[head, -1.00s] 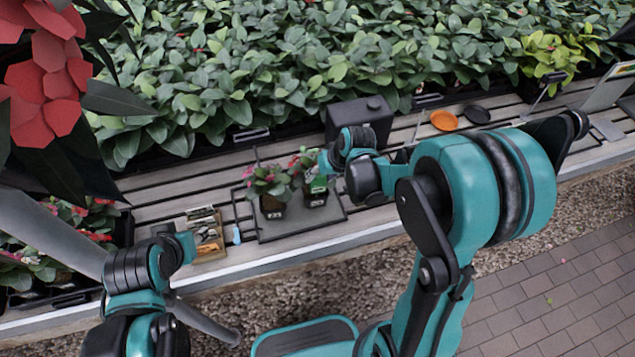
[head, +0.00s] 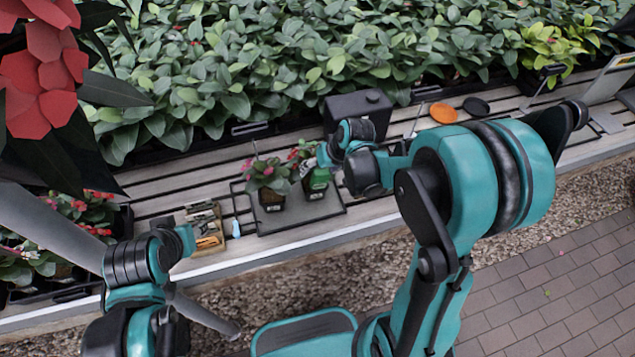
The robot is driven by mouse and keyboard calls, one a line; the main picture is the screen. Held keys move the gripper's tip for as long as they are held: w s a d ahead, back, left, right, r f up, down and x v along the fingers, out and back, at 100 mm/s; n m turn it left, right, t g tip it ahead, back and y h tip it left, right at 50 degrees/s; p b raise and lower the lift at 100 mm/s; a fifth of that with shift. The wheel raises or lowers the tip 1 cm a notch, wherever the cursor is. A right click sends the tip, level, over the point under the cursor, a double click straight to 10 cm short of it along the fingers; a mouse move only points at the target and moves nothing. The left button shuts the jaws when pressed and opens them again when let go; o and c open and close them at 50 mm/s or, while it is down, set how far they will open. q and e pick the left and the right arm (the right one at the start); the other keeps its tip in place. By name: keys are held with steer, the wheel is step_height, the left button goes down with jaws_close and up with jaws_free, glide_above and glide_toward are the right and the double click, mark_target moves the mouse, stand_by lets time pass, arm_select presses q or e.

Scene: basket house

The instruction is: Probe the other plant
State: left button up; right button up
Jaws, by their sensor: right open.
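Two potted plants stand side by side on a dark tray (head: 270,228). The left plant (head: 268,178) has pink flowers, and the right plant (head: 303,152) has red flowers. Both are in dark pots with pale labels. A green probe-like object (head: 319,179) stands at the right plant's pot; its lower end is hidden. My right gripper (head: 322,156) is open just above and beside that object, at the right plant's right side. Whether it touches the object is unclear. My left gripper (head: 188,238) is at the left, near a small wooden box; its fingers are hard to make out.
The wooden box (head: 207,245) of small items and a small blue-white object (head: 236,228) lie left of the tray. A black container (head: 357,108) stands behind the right gripper. An orange disc (head: 443,112) and a black disc (head: 476,106) lie farther right. Dense foliage lines the back.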

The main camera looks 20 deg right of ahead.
steer(key=shift+r, duration=0.1)
steer(key=v, duration=1.1)
steer(key=shift+s+r, duration=0.2)
steer(key=shift+r, duration=0.15)
steer(key=shift+d, duration=0.1)
